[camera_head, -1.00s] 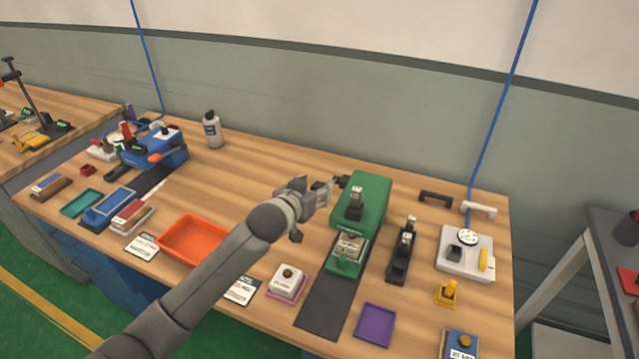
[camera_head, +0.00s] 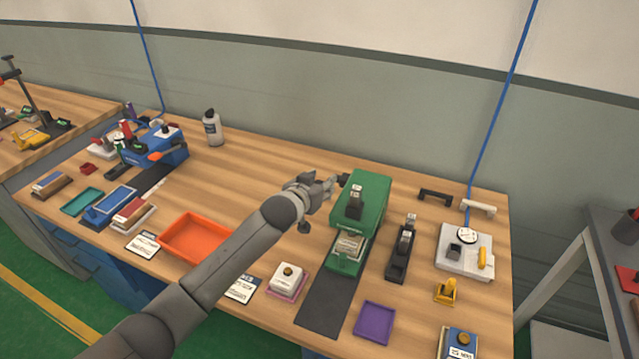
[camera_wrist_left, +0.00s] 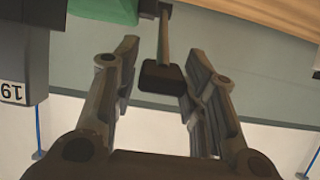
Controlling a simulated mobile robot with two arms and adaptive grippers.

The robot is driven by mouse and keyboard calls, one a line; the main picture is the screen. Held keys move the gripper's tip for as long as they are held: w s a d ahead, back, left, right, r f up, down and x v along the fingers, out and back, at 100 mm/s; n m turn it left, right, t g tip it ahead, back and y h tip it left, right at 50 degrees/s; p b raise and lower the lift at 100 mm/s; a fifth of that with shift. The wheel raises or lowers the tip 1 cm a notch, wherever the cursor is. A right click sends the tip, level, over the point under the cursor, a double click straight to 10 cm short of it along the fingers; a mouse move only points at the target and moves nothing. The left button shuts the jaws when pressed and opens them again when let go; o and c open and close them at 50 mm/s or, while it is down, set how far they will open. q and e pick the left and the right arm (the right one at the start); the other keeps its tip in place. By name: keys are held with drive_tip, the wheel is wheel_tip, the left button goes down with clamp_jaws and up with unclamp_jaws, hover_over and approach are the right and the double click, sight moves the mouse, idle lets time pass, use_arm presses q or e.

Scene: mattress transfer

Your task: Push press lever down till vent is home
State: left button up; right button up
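The green press (camera_head: 372,200) stands on the bench right of centre. A pale part (camera_head: 349,245), possibly the vent, sits low in its front; I cannot tell how far it is seated. The press lever's black knob (camera_head: 343,179) sticks out at the upper left side of the press. In the left wrist view the black lever knob (camera_wrist_left: 163,78) on its thin rod lies between the spread fingers, with gaps on both sides. My left gripper (camera_head: 326,190) is open at the lever, and it also shows in the left wrist view (camera_wrist_left: 162,56). My right gripper is not in view.
An orange tray (camera_head: 194,238) lies left of the press, below my left arm. A black tool (camera_head: 402,250) and a grey gauge block (camera_head: 465,250) stand to the right. A purple tray (camera_head: 375,323) lies in front. Bench behind my left gripper is clear.

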use_arm(q)
clamp_jaws()
wheel_tip(320, 180, down, 8)
drive_tip(key=s+t+h+b, duration=0.1)
drive_tip(key=t+b, duration=0.3)
drive_tip(key=b, duration=0.9)
drive_tip(key=shift+s+a+f, duration=0.25)
drive_tip(key=shift+s+a, duration=0.15)
drive_tip(key=shift+s, duration=0.45)
drive_tip(key=shift+o, duration=2.2)
unclamp_jaws()
drive_tip(key=shift+r, duration=0.15)
drive_tip(key=shift+w+a+r, duration=0.1)
drive_tip(key=shift+r, duration=0.25)
